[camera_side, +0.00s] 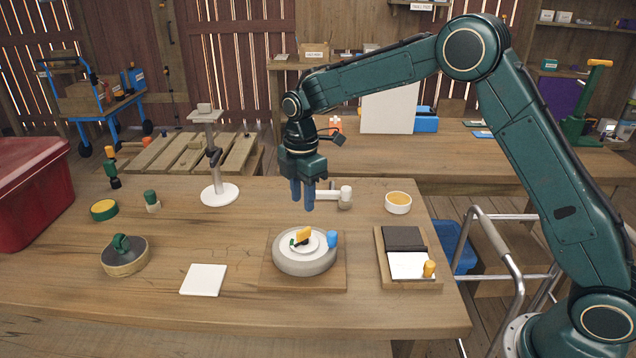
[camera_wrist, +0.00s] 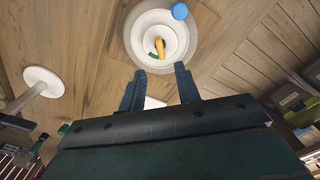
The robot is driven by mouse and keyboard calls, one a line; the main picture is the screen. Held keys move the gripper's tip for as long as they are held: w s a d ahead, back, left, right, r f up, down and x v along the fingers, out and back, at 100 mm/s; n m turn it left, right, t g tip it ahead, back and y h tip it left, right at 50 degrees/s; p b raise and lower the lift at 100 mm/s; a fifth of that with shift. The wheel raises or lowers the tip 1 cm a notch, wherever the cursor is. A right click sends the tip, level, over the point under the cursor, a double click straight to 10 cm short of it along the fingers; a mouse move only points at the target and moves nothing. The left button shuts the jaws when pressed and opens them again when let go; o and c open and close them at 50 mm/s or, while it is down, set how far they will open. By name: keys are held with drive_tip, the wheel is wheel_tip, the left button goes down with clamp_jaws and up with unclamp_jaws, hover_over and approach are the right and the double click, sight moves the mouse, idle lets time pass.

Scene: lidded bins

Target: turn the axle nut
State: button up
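A round grey wheel-like disc (camera_side: 305,262) lies on a square wooden board (camera_side: 268,285) on the bench. On its white hub stands a small yellow piece (camera_side: 303,235), which looks like the axle nut, with a green bit beside it. A blue knob (camera_side: 332,239) sits at the disc's rim. In the wrist view the yellow piece (camera_wrist: 160,47) is just beyond the fingertips, and the blue knob (camera_wrist: 180,11) is at the top. My gripper (camera_side: 303,206) points down above the back of the disc. Its blue fingers are apart, with nothing held between them (camera_wrist: 160,70).
A tray (camera_side: 384,272) with a dark block, white card and yellow-topped peg is right of the board. A white tile (camera_side: 203,280) and round green-handled block (camera_side: 125,256) are left. A white stand (camera_side: 220,194) and yellow-filled bowl (camera_side: 398,203) stand behind. Bench between is clear.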

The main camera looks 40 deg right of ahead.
wheel_tip(320, 180, up, 6)
drive_tip(key=shift+f, duration=0.25)
drive_tip(key=shift+m, duration=0.3)
idle(0.4)
drive_tip(key=m, duration=3.5)
drive_tip(key=shift+f, duration=0.2)
